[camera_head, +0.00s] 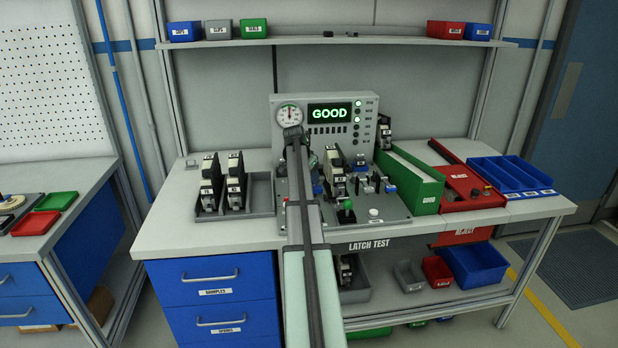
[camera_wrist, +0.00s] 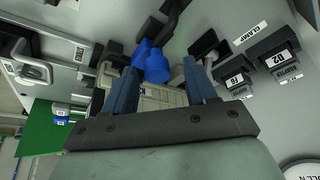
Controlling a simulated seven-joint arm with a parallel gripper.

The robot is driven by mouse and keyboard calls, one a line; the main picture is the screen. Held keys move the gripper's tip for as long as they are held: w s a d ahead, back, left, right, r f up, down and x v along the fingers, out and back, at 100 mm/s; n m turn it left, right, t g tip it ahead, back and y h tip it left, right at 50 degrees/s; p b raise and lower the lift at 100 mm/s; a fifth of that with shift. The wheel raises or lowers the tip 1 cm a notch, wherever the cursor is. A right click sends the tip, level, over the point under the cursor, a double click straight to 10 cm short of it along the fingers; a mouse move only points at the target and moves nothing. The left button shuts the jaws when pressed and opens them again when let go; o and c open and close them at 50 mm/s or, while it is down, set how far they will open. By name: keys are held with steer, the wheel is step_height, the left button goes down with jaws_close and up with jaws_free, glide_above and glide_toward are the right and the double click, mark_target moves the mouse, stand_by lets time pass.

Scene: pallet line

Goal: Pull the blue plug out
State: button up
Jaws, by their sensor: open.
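The blue plug (camera_wrist: 154,64) shows in the wrist view, with a dark cable or arm behind it. My gripper (camera_wrist: 162,76) is open, with one finger on either side of the plug in the picture. I cannot tell whether either finger touches it. A pale device body (camera_wrist: 150,97) shows between the fingers, below the plug in the picture. In the head view, the latch test fixture (camera_head: 392,208) stands on the bench, and my arm hides part of it. A lit display (camera_head: 329,113) on its back panel reads GOOD. Small blue parts show there, but I cannot tell which is the plug.
Two black-and-white devices stand in a grey tray (camera_head: 262,195) on the left. To the right are a green bin (camera_head: 418,187), a red box (camera_head: 470,190) and blue trays (camera_head: 512,175). Dark labelled blocks (camera_wrist: 275,62) and a metal clamp (camera_wrist: 30,68) lie near my gripper.

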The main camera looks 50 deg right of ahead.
steer(key=shift+r, duration=0.1)
steer(key=v, duration=1.3)
steer(key=shift+a+r, duration=0.15)
steer(key=shift+r, duration=0.1)
stand_by(0.4)
